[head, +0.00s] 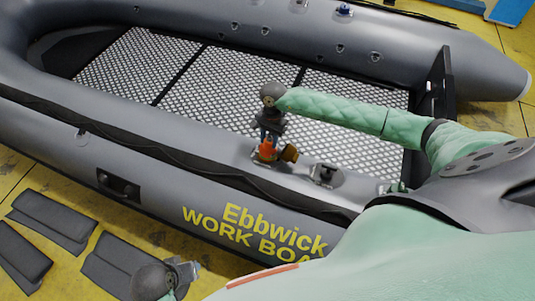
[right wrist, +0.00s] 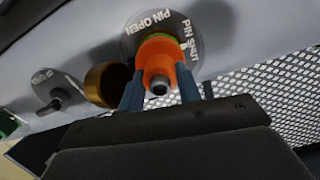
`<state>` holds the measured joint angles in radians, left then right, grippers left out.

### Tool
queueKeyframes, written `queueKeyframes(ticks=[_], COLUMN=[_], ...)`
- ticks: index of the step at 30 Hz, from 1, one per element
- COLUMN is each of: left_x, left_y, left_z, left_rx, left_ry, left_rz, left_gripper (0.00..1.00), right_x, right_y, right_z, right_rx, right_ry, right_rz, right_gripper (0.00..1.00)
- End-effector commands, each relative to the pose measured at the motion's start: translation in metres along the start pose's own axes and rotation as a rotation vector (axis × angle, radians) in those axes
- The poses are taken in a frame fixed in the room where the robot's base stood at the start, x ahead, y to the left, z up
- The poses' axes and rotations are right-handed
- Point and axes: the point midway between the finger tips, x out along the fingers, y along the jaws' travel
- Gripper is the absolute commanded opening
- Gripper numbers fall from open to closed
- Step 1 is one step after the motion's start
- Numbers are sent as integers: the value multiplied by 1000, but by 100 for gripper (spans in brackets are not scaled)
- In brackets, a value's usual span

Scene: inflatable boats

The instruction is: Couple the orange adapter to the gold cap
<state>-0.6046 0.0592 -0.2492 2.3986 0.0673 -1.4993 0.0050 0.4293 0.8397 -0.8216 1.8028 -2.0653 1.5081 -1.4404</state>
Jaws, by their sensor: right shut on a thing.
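The orange adapter (head: 266,149) stands at the round grey plate on the near tube of the boat. In the right wrist view the adapter (right wrist: 160,60) has a green ring behind it and a dark nozzle toward me. My right gripper (right wrist: 159,92) is shut on it, with a blue finger on each side. The gold cap (right wrist: 105,84) is just left of the adapter, beside the plate, its dark opening showing; in the head view the cap (head: 289,154) is right of the adapter. My left gripper (head: 188,270) is low in the head view, away from both; its jaws are unclear.
The plate (right wrist: 137,35) reads PIN OPEN and PIN SHUT. A second round fitting with a dark knob (right wrist: 57,98) is farther left, also on the tube (head: 60,130). A mesh floor (head: 200,80) lies inside the boat. Dark pads (head: 50,218) lie on the yellow floor.

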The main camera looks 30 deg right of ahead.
Motion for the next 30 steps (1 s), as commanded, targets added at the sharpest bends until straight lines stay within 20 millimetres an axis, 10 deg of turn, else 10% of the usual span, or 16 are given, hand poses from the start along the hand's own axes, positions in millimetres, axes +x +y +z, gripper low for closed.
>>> queueKeyframes(ticks=[12,13,16,30], left_x=[-2,-2,-2,1], left_y=[0,0,0,0], left_z=[-1,-1,-1,0], left_rx=[0,0,0,0], left_ry=[0,0,0,0], left_rz=[0,0,0,0], left_gripper=[36,36,36,36], right_x=[-1,-1,0,-16], right_y=[-1,-1,0,-1], right_z=[-1,-1,0,-1], right_rx=[117,116,116,115], right_ry=[1,1,1,3], right_rz=[-2,-2,-1,-2], right_gripper=[10,40,59,59])
